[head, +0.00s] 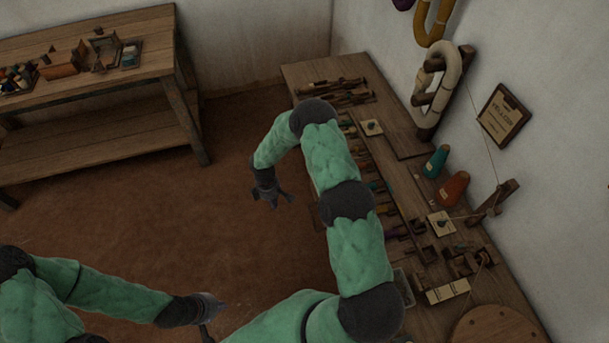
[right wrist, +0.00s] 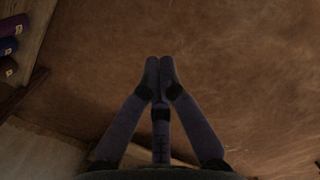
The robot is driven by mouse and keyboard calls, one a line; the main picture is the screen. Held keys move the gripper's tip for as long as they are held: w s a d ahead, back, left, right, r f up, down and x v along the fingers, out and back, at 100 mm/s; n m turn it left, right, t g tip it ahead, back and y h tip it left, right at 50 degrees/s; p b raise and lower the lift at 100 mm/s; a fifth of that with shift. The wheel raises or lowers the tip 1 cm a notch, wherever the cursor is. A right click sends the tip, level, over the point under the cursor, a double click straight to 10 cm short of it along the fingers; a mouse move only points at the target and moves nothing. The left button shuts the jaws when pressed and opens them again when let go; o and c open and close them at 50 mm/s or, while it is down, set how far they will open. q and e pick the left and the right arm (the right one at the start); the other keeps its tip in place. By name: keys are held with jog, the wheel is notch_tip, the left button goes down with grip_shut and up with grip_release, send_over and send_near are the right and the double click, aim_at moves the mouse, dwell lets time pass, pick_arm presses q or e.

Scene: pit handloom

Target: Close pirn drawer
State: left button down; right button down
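A long narrow row of compartments with coloured pirns (head: 377,186) runs along the left side of the right-hand wooden bench. My right arm hides much of it, so I cannot tell how far any drawer stands open. Dark red, purple and blue rolls (right wrist: 10,47) show at the left edge of the right wrist view. My right gripper (head: 278,200) hangs left of the bench, apart from it, over brown floor. In the right wrist view its fingertips (right wrist: 160,66) meet with nothing between them. My left gripper (head: 210,308) is low, over the floor; its fingers are unclear.
The right-hand bench (head: 400,140) carries a green cone (head: 436,161), an orange cone (head: 454,188), wooden tools and a round wooden disc (head: 495,328). A second wooden table (head: 90,75) stands at the back left. The floor (head: 150,225) between them is clear.

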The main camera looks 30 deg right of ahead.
jog(key=w+d+r+n+h, duration=0.3)
jog(key=w+d+r+h, duration=0.15)
jog(key=w+d, duration=0.45)
jog(key=s+d+f+b, duration=0.2)
jog(key=s+d+f, duration=0.1)
jog(key=d+f, duration=0.5)
jog(key=shift+s+d, duration=0.2)
jog(key=shift+s, duration=0.1)
jog(key=shift+y, duration=0.25)
